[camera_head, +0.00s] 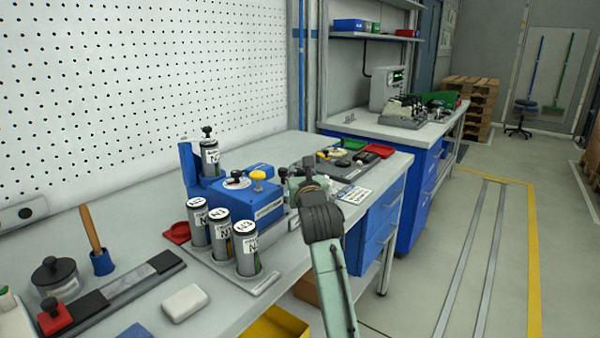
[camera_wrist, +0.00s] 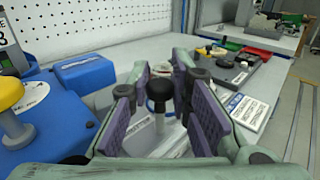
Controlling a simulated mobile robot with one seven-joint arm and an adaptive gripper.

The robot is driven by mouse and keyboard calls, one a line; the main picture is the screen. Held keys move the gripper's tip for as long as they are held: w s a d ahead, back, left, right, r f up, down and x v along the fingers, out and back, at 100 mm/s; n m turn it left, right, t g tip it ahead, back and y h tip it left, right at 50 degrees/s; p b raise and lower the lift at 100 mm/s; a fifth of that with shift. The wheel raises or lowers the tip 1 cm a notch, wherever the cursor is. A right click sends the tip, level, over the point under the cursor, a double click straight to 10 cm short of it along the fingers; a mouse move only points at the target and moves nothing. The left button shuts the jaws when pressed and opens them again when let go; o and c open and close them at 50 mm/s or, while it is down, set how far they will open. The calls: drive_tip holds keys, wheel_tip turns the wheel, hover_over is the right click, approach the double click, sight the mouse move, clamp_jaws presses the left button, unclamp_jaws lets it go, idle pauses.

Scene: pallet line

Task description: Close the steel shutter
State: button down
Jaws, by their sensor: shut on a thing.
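A black-topped knob (camera_wrist: 160,88) on a pale grey post stands between the purple finger pads in the wrist view. The post rises from a pale metal surface that looks like the steel shutter (camera_wrist: 150,138); the fingers hide much of it, and I cannot tell how far open it is. My gripper (camera_wrist: 163,100) is shut on the knob's post. In the head view my gripper (camera_head: 302,180) is at the bench, just right of the blue box (camera_head: 232,203), and my arm hides the knob and shutter there.
The blue box carries a yellow knob (camera_head: 258,174), close to the left of the fingers. Several labelled canisters (camera_head: 246,248) stand in front of it. A black tool tray (camera_head: 345,165) and a white label card (camera_head: 354,195) lie beyond the gripper. Open floor is at right.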

idle(0.5)
drive_tip(key=shift+w+a+b, duration=0.2)
drive_tip(key=shift+w+a, duration=0.25)
drive_tip(key=shift+a, duration=0.2)
drive_tip(key=shift+w+a+b, duration=0.15)
drive_tip(key=shift+w+a, duration=0.3)
drive_tip(key=shift+a, duration=0.15)
drive_tip(key=c, duration=1.5)
unclamp_jaws()
drive_tip(key=s, duration=0.4)
drive_tip(key=s+d, duration=0.1)
drive_tip(key=s, duration=0.3)
drive_tip(key=s+d, duration=0.1)
drive_tip(key=s, duration=0.3)
drive_tip(key=shift+c, duration=0.5)
